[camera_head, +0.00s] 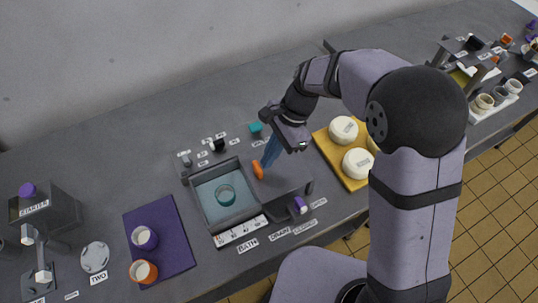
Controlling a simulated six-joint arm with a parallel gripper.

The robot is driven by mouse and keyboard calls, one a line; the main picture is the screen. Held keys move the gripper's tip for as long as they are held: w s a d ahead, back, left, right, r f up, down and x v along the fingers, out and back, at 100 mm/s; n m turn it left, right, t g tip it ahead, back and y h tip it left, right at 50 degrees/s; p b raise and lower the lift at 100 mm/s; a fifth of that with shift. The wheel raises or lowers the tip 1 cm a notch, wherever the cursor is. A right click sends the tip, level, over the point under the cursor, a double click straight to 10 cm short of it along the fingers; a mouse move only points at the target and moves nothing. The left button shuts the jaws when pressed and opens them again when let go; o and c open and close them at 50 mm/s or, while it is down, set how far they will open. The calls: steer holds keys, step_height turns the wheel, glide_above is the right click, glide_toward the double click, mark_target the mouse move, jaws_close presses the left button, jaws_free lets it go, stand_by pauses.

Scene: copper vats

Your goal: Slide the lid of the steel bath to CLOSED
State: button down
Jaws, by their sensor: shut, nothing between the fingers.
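The steel bath (203,214) is an open grey box with teal liquid and a round teal ring in it. Its lid (287,177) looks like a flat grey plate to the right of the opening, which leaves the bath uncovered. An orange knob (258,170) stands at the lid's left side, near the bath's right wall. My gripper (267,163) comes down from the upper right with its blue fingers shut and empty. The fingertips are right beside the knob, on its right; I cannot tell whether they touch it. The fingers and wrist hide part of the lid.
A purple mat (176,253) with two cups lies left of the bath. A yellow board (327,148) with white rounds is to the right, close to my arm. A purple-tipped valve (297,206) stands at the front right. Small controls (217,145) stand behind the bath.

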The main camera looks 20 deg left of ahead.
steer(key=s+a+p, duration=0.3)
steer(key=s+a, duration=0.8)
stand_by(0.3)
steer(key=shift+r, duration=0.1)
steer(key=w+d+r+b, duration=0.2)
steer(key=w+d+r, duration=0.3)
steer(key=r, duration=0.4)
steer(key=shift+w+d, duration=0.35)
